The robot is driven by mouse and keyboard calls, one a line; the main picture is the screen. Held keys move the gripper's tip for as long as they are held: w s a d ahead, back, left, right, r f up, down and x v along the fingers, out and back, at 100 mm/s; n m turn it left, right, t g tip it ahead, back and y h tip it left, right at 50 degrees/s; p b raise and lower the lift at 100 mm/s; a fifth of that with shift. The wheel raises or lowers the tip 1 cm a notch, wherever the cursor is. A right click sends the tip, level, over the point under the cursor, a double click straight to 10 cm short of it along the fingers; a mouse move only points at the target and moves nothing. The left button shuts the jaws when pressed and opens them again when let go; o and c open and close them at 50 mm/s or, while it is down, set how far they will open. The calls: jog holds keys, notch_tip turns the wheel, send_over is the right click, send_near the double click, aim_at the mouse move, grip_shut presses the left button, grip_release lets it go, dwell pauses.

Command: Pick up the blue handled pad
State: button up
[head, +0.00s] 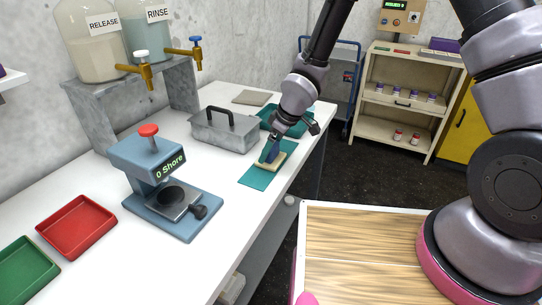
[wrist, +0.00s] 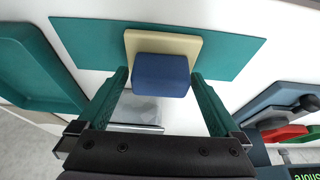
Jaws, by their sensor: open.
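The blue handled pad has a tan base (head: 262,166) and a blue handle (head: 273,152). It rests on a flat teal mat (head: 257,179) on the white bench. In the wrist view the blue handle (wrist: 161,75) shows ahead, between the fingertips, with the tan base (wrist: 160,43) behind it and the teal mat (wrist: 80,38) around it. My gripper (head: 279,142) is right at the pad from above, its jaws open. In the wrist view my gripper (wrist: 160,78) has a green finger on each side of the handle; I cannot tell whether either touches it.
A grey lidded box (head: 222,130) with a black handle stands left of the pad. A teal tray (head: 268,116) lies behind my gripper. A blue "0 Shore" tester (head: 150,160), a red tray (head: 75,225) and a green tray (head: 22,268) stand nearer on the bench.

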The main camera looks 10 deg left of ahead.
jog(key=c, duration=1.2)
jog(key=shift+r, duration=0.15)
